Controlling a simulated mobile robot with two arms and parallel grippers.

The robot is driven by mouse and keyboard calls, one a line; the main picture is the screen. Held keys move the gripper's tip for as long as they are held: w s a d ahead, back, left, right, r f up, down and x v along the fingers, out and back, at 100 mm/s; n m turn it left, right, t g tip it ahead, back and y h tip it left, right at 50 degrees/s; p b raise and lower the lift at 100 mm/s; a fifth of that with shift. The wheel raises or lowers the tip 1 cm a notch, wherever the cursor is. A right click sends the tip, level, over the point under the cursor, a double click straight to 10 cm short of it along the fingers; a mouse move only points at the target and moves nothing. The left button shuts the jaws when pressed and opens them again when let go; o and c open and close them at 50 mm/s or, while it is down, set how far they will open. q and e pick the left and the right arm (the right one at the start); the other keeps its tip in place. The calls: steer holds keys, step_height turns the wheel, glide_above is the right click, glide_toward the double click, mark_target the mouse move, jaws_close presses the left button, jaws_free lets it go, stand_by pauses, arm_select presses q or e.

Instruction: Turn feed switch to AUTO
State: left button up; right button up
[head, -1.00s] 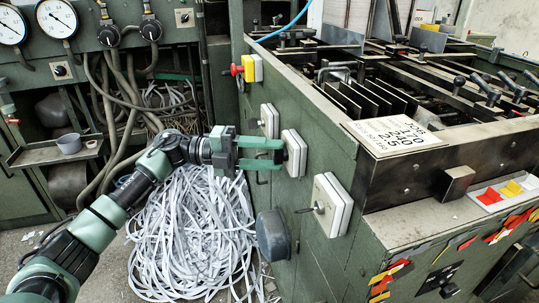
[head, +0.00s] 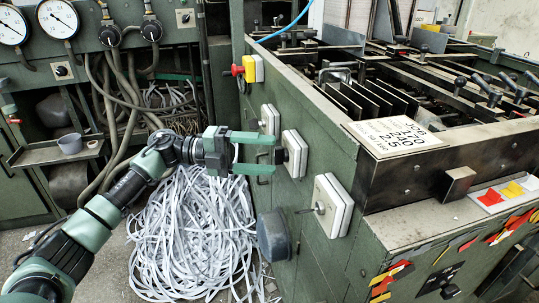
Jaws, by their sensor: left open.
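Several white switch boxes sit on the green side of the feeder. My left gripper (head: 279,153) is open in front of the middle white switch box (head: 298,153), with one finger above and one below its dark knob (head: 284,155). I cannot tell whether the fingers touch the knob. No AUTO marking is readable, and the knob's setting cannot be made out. A nearer switch box (head: 338,205) has a key-like handle (head: 319,208), and a farther box (head: 269,120) is partly behind the gripper. My right gripper is not in view.
A red and yellow stop button (head: 250,69) sits above the far box. A rounded grey cover (head: 273,235) sticks out below the gripper. A heap of paper strips (head: 190,235) lies on the floor. Gauges and hoses are at the left.

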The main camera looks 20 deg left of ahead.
arm_select(q)
steer(key=s+a, duration=0.1)
steer(key=a, duration=0.5)
steer(key=shift+s, duration=0.15)
